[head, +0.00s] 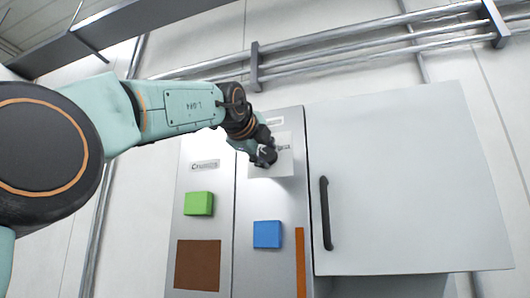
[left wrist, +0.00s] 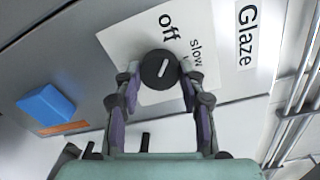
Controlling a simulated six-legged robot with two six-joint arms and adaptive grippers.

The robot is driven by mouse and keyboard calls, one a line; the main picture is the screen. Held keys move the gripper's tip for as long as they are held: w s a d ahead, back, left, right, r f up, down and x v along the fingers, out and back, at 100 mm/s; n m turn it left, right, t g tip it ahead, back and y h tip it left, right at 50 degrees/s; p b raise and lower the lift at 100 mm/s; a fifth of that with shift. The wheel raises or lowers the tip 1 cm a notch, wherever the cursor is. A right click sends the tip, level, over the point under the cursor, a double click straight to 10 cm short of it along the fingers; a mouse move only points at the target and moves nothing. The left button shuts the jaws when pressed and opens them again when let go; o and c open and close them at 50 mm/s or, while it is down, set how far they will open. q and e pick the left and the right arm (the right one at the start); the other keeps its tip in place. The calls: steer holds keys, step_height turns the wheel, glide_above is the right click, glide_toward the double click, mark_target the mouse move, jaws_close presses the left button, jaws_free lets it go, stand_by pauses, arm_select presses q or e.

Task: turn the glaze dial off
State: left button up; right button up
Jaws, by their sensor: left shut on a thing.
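The glaze dial (left wrist: 154,83) is a round black knob with a white line, on a white plate (left wrist: 125,42) printed "off" and "slow". The line points roughly toward "off"; I cannot tell whether it lines up exactly. A "Glaze" label (left wrist: 246,35) is beside the plate. My left gripper (left wrist: 160,76) has its two fingers on opposite sides of the dial, shut on it. In the head view my left gripper (head: 265,156) is at the plate (head: 284,166) and mostly hides the dial. My right gripper is not in view.
A blue block (head: 267,234) is on the panel below the plate. A green block (head: 198,203) and a brown square (head: 197,265) are on the left panel under a label. A grey door (head: 410,180) with a black handle (head: 326,213) is at the right. Pipes (head: 350,47) run above.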

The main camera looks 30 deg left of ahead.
arm_select(q)
steer(key=shift+s+r+n, duration=0.1)
steer(key=shift+r+n, duration=0.2)
steer(key=shift+n, duration=0.7)
steer(key=o, duration=1.1)
steer(key=shift+w+a+f, duration=0.1)
steer(key=shift+w+f, duration=0.1)
steer(key=shift+o, duration=0.2)
steer(key=shift+s, duration=0.15)
steer(key=shift+f, duration=0.1)
